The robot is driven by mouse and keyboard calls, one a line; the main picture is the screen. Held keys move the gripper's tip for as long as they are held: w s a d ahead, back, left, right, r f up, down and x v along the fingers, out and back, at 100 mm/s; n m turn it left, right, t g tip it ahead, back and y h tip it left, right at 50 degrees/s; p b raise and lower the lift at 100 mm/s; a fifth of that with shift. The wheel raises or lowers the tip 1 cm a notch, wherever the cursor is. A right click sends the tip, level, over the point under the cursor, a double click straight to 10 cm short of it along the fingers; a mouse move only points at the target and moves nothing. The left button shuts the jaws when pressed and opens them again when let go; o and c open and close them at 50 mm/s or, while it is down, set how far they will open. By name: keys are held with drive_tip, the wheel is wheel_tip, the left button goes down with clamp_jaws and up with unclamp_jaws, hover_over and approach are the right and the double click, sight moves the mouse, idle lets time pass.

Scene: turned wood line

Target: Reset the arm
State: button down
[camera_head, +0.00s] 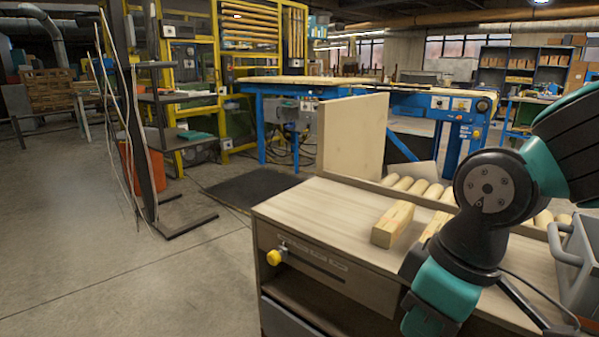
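My teal and black arm (480,205) reaches in from the right edge and bends down over the front of a wooden bench (340,222). My gripper is not visible, so what it holds cannot be told. The arm hides part of the bench top and part of a squared wood blank (432,226) beside it. Another squared blank (392,225) lies in full view on the bench, left of the arm.
An upright board (350,135) stands at the bench's back edge, beside a row of round wood pieces (420,187). A grey metal container (580,265) stands at the right. A yellow knob (274,257) juts from the bench front. Open floor (130,270) lies left.

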drive_tip(key=s+d+r+m+y+p, duration=0.1)
drive_tip(key=s+r+m, duration=0.25)
drive_tip(key=s, duration=0.25)
wheel_tip(320, 180, up, 17)
drive_tip(key=p, duration=1.7)
drive_tip(key=shift+n, duration=0.45)
